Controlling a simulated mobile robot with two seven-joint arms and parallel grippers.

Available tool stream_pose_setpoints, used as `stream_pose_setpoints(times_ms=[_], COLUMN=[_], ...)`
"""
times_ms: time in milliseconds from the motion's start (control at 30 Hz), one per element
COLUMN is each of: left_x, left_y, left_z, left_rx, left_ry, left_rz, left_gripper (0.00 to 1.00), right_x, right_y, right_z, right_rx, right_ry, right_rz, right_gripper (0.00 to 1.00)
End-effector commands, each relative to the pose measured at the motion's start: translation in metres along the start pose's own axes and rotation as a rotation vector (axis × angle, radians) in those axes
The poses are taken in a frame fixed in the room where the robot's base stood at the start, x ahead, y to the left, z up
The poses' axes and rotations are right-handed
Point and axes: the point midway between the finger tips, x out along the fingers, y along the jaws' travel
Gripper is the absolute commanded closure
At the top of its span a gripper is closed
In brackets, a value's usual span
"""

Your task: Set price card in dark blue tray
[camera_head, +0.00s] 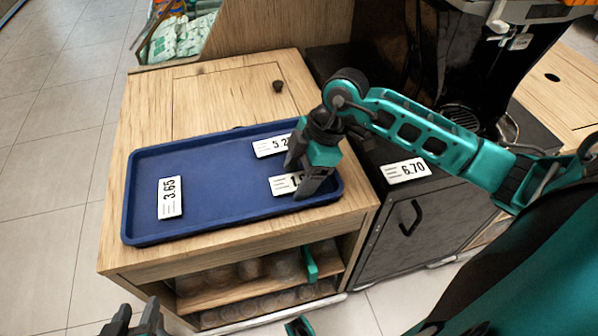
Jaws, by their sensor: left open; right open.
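The dark blue tray (215,210) lies on a wooden cabinet. A white price card reading 3.65 (170,198) lies in its left part. A card starting 5.2 (270,146) lies near its back edge, partly hidden by my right gripper. A third card, starting with 1 (284,184), lies in its right part, its right end covered by the gripper. My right gripper (298,178) is open, low over this card. A card reading 6.70 (405,170) lies outside the tray, on the black counter. My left gripper (137,316) is open and empty at the bottom left edge.
The wooden cabinet (145,110) has a round dark knob behind the tray and an open shelf below with round items. A black machine (410,60) stands on the dark cabinet at right. Tiled floor (50,130) is clear at left.

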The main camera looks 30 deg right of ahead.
Motion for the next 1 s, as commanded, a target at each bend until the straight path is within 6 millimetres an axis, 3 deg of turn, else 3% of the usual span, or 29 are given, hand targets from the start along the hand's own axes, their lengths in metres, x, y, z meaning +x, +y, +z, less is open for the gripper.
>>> stream_pose_setpoints(times_ms=[133,267,700,1000], left_x=[0.000,-0.003,-0.013,-0.012], left_y=[0.000,0.000,-0.002,-0.005], left_z=[0.000,-0.004,-0.018,-0.012], left_rx=[0.000,0.000,0.008,0.011], left_ry=[-0.001,-0.002,0.003,-0.006], left_rz=[0.000,-0.001,-0.004,-0.010], left_gripper=[0.57,0.57,0.57,0.57], right_x=[-0.003,-0.018,-0.105,-0.122], right_y=[0.000,0.001,0.001,0.000], right_z=[-0.001,-0.001,-0.001,-0.001], right_rx=[0.000,-0.001,0.000,0.000], right_ry=[0.000,0.000,0.000,0.000], right_rz=[0.001,0.004,0.003,0.000], right_gripper=[0.30,0.30,0.30,0.30])
